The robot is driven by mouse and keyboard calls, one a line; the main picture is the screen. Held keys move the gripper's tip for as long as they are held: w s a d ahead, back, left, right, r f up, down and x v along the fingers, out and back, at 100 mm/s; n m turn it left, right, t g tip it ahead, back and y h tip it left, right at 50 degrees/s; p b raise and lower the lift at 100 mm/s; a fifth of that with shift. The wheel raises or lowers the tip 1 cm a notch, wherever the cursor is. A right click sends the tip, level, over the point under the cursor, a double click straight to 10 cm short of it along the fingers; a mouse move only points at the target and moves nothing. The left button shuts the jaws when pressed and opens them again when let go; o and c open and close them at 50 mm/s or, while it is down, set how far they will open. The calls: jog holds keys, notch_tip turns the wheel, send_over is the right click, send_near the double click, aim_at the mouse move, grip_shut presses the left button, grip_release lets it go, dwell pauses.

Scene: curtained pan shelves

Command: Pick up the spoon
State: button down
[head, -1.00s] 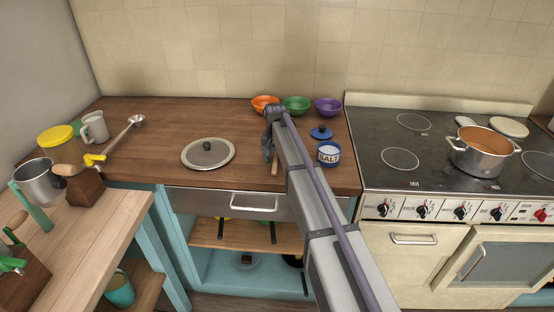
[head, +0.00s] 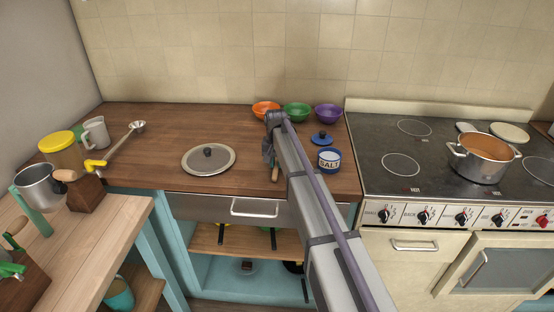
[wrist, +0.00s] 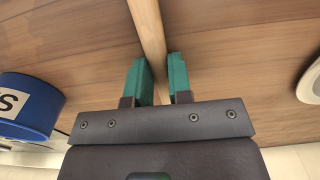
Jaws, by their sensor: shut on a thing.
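The spoon shows as a light wooden handle (wrist: 147,28) in the wrist view, running up out of the top of the picture. My gripper (wrist: 160,78) has its two green fingers on either side of this handle and is shut on it. The spoon's bowl end is not visible. In the head view my gripper (head: 269,152) is over the wooden counter, left of the salt jar, and my arm hides most of the spoon. I cannot tell whether the spoon is clear of the counter.
The salt jar (head: 329,160) and its blue lid (head: 322,138) stand close on the right. A pan lid (head: 208,160) lies to the left. Orange (head: 265,111), green (head: 297,112) and purple (head: 328,114) bowls line the back. A pot (head: 482,160) sits on the stove.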

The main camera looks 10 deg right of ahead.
notch_tip(320, 180, up, 10)
jog(key=p, duration=0.9)
jog(key=shift+p, duration=0.35)
jog(key=c, duration=1.6)
grip_release()
grip_shut()
